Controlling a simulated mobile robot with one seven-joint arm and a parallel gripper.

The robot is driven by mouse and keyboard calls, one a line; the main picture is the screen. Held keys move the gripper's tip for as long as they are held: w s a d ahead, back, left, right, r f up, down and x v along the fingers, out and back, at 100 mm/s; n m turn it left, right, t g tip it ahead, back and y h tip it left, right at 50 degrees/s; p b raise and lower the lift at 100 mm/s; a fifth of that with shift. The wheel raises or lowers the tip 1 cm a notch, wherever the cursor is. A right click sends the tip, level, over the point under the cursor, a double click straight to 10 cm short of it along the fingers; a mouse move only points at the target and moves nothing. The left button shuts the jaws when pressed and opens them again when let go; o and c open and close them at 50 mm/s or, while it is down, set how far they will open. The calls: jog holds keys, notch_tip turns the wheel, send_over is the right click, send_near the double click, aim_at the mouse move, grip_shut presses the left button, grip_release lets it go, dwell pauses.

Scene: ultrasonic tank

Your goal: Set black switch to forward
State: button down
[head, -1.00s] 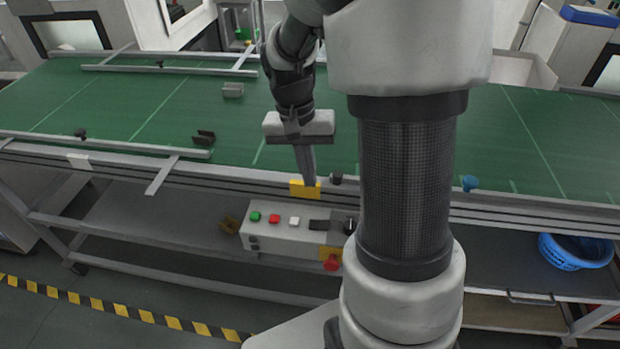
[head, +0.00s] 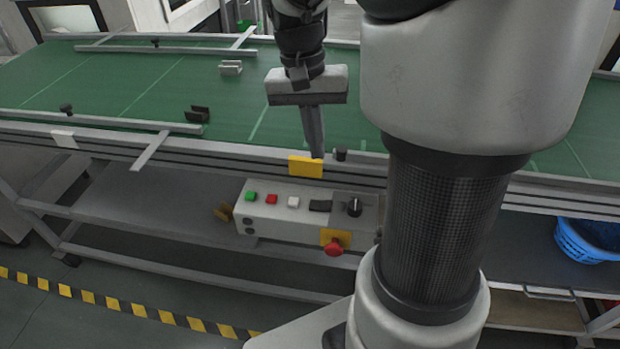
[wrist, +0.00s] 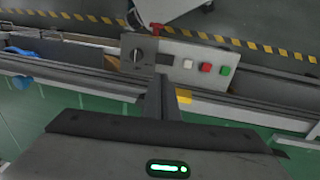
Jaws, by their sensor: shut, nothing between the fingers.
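The black switch (head: 354,206) is a dark rotary knob at the right end of the grey control box (head: 264,223). It shows in the head view, and in the wrist view the knob (wrist: 137,55) sits at the left of the box face. Its pointer direction is too small to read surely. My gripper (head: 317,155) is shut and empty, pointing down above the belt's front edge. It is apart from the switch, up and left of it in the head view. In the wrist view my gripper fingers (wrist: 160,88) show just below the box.
The box also carries green (head: 250,196), red (head: 272,198) and white (head: 293,202) buttons, a black rectangle and a red emergency knob (head: 334,247). A yellow plate (head: 305,167) is on the conveyor rail behind it. The green belt (head: 110,85) is mostly clear. A blue basket (head: 585,243) is at right.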

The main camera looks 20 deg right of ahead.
aim_at(327, 205)
jog(key=f+b, duration=0.1)
jog(key=f, duration=0.3)
jog(key=d+f+b, duration=0.1)
jog(key=f, duration=0.4)
jog(key=s+f+b, duration=0.1)
jog(key=f, duration=0.4)
jog(key=shift+d, duration=0.3)
jog(key=shift+s+d+f, duration=0.1)
jog(key=shift+s+f, duration=0.05)
jog(key=shift+f, duration=0.1)
jog(key=shift+w+a+r, duration=0.1)
jog(key=shift+w+a, duration=0.35)
jog(key=shift+a, duration=0.3)
jog(key=shift+r, duration=0.15)
